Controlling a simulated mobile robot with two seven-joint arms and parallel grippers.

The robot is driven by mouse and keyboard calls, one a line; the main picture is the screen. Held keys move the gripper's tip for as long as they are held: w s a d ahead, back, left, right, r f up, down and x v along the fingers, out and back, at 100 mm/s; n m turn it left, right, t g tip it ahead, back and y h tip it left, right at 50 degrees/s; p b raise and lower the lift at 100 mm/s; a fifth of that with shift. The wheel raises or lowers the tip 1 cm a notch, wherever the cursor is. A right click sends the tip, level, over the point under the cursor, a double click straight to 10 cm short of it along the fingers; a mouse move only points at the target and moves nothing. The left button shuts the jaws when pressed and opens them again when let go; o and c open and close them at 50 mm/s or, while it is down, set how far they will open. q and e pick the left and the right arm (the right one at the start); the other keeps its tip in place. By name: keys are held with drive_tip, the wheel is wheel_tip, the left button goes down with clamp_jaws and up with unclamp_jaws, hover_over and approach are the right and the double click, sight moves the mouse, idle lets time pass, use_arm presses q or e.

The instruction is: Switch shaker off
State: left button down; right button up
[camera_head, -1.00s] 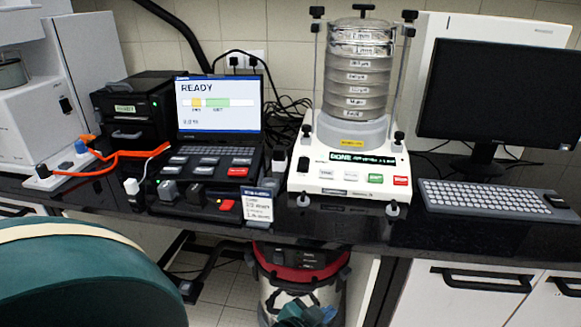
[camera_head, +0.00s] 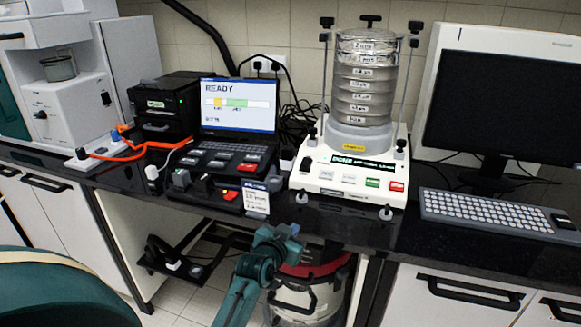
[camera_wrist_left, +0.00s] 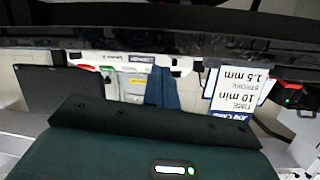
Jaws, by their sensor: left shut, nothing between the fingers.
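The sieve shaker (camera_head: 350,180) stands on the dark bench, its white base carrying a clear stack of sieves (camera_head: 364,85). Its display (camera_head: 362,162) appears to read DONE. The front panel has two pale buttons, a green button (camera_head: 373,183) and a red button (camera_head: 397,186). A black switch (camera_head: 307,164) sits at the panel's left. My left gripper (camera_head: 290,231) is shut and empty, below and in front of the bench edge, apart from the shaker. In the left wrist view the shaker panel (camera_wrist_left: 137,82) appears upside down behind the blue fingers (camera_wrist_left: 161,88). My right gripper is not in view.
A monitor (camera_head: 500,100) and keyboard (camera_head: 490,210) are at right. A red-topped canister (camera_head: 305,290) stands below the bench.

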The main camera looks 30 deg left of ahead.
use_arm(q)
drive_tip(key=w+a+r+n, duration=0.1)
drive_tip(key=w+a+r, duration=0.2)
drive_tip(key=r, duration=0.3)
drive_tip(key=w+a+r+n+t+y+p, duration=0.1)
drive_tip(key=w+a+r+n, duration=0.1)
drive_tip(key=w+r, duration=0.4)
drive_tip(key=shift+w+a+r+y, duration=0.25)
drive_tip(key=shift+a+y, duration=0.05)
drive_tip(key=shift+a, duration=0.3)
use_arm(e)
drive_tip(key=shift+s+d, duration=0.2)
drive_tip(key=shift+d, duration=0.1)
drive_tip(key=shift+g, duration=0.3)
